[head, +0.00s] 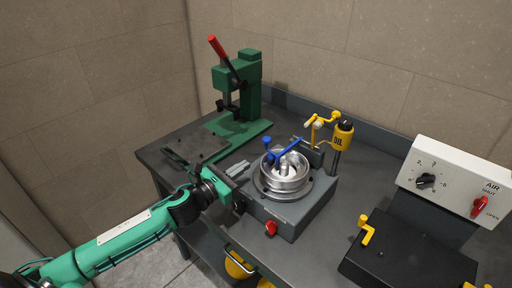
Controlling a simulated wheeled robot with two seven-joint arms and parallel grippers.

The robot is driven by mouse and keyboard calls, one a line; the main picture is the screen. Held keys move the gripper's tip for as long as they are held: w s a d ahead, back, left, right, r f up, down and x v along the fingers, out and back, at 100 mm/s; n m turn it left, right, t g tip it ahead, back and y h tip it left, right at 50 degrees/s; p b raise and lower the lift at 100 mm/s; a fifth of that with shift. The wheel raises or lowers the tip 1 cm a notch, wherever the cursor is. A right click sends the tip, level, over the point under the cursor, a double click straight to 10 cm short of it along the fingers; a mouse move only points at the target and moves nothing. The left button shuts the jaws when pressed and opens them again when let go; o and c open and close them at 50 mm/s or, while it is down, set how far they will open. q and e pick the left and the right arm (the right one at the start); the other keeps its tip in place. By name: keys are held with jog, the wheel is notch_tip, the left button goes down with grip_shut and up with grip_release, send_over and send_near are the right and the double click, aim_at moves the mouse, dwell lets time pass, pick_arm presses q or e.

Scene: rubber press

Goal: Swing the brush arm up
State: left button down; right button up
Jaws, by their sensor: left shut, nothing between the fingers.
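A yellow arm (313,130) with a pale tip, which looks like the brush arm, stands at the back right of the round metal bowl (283,184). The bowl sits on a grey machine block (300,222). My left gripper (240,172) is shut and empty, left of the bowl and apart from both arms. My right gripper is out of view.
A green press with a red-handled lever (229,62) stands at the back left. A red knob (271,228) is on the block's front. At right are a white AIR panel (458,182) and a black box with a yellow handle (407,262). Bare bench (350,205) lies between.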

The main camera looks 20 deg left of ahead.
pick_arm(q)
jog(key=w, duration=0.1)
jog(key=w+d+r+p, duration=0.1)
jog(key=w, duration=0.1)
jog(key=w+d+r+p, duration=0.1)
jog(key=shift+w+r, duration=0.15)
jog(key=shift+w+d+r+p, duration=0.3)
jog(key=shift+w+r+p, duration=0.15)
jog(key=shift+w+p, duration=0.1)
